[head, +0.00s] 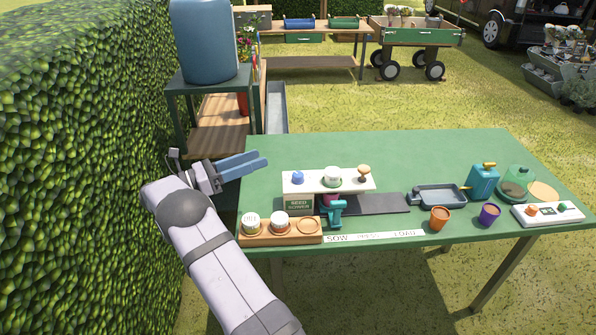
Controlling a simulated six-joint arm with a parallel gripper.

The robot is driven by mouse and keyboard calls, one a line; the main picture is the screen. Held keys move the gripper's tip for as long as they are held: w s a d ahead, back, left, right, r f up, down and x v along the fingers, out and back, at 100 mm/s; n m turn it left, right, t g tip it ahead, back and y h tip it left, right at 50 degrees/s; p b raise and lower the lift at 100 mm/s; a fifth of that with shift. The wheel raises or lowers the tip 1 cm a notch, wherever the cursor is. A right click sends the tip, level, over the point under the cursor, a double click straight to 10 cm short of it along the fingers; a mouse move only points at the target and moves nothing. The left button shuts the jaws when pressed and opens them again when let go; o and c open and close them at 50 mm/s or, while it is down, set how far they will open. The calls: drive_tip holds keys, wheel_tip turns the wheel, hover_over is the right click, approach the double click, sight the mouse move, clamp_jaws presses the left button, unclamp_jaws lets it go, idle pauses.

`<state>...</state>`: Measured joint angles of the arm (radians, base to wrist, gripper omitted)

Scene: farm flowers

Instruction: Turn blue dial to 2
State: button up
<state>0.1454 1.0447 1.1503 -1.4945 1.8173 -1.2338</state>
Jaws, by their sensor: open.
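The blue dial (298,178) sits at the left end of the white top panel (350,183) of the seed sower (299,203). A white dial (332,174) stands in the panel's middle and a wooden knob (364,172) at its right. Any numbers by the blue dial are too small to read. My gripper (266,160), with blue fingers, is open and empty. It points right, over the table's left edge, left of the blue dial and apart from it.
The green table (430,155) also holds a wooden tray (255,237) with two white-topped pots, a teal lever (337,212), a metal pan (440,195), an orange pot (439,217), a purple pot (489,213) and a teal can (483,181). A hedge stands left. The table's back is clear.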

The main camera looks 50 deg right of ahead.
drive_tip(key=t, duration=0.2)
approach(293, 178)
drive_tip(key=r, duration=0.1)
drive_tip(key=shift+s+a+f+m+t, duration=0.2)
drive_tip(key=shift+f+m+t, duration=0.1)
drive_tip(key=shift+m, duration=0.6)
drive_tip(key=shift+d, duration=0.1)
drive_tip(key=p+x, duration=0.2)
drive_tip(key=x, duration=0.9)
drive_tip(key=shift+s+d+p, duration=0.1)
drive_tip(key=shift+d+p, duration=0.25)
drive_tip(key=shift+f, duration=0.1)
drive_tip(key=c, duration=1)
